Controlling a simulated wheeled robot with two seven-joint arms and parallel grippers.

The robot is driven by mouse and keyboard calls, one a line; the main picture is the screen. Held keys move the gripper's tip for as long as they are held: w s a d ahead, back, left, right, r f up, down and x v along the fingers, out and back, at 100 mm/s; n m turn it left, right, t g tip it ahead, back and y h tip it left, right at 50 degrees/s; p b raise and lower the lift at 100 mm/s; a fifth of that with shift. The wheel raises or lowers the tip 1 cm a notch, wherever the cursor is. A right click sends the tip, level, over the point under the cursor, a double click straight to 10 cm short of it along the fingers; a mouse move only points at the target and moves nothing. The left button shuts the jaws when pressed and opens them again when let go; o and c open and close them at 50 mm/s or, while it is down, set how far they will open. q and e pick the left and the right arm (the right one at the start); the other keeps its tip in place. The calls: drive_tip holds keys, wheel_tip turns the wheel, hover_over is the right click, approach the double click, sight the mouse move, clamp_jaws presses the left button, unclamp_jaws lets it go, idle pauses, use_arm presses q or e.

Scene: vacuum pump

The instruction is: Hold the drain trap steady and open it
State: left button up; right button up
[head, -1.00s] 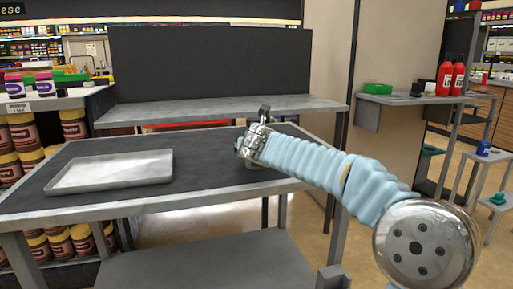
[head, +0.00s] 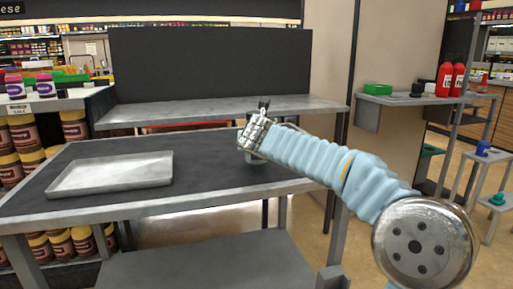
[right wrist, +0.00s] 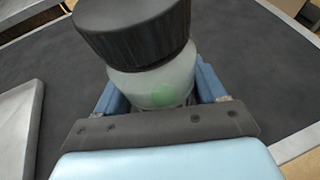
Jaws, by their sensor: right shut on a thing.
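The drain trap (right wrist: 155,85) is a translucent pale body with a green patch and a ridged black cap (right wrist: 133,25) on top. In the right wrist view it sits between the blue fingers of my right gripper (right wrist: 160,95), which is shut on its body. In the head view my right gripper (head: 253,140) is over the dark bench top near its back, and the arm hides most of the trap. My left gripper is not in view.
A shallow metal tray (head: 112,172) lies on the left of the workbench (head: 215,172). A raised grey shelf (head: 215,110) runs along the back. The bench top between tray and gripper is clear. A side shelf (head: 405,100) with red bottles (head: 450,80) stands at the right.

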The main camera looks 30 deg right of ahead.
drive_tip(key=s+a+r+p, duration=0.1)
drive_tip(key=s+a+r, duration=0.5)
drive_tip(key=s+r, duration=0.4)
drive_tip(key=s, duration=0.2)
drive_tip(key=shift+s+r, duration=0.35)
drive_tip(key=o, duration=0.6)
drive_tip(key=c, duration=0.9)
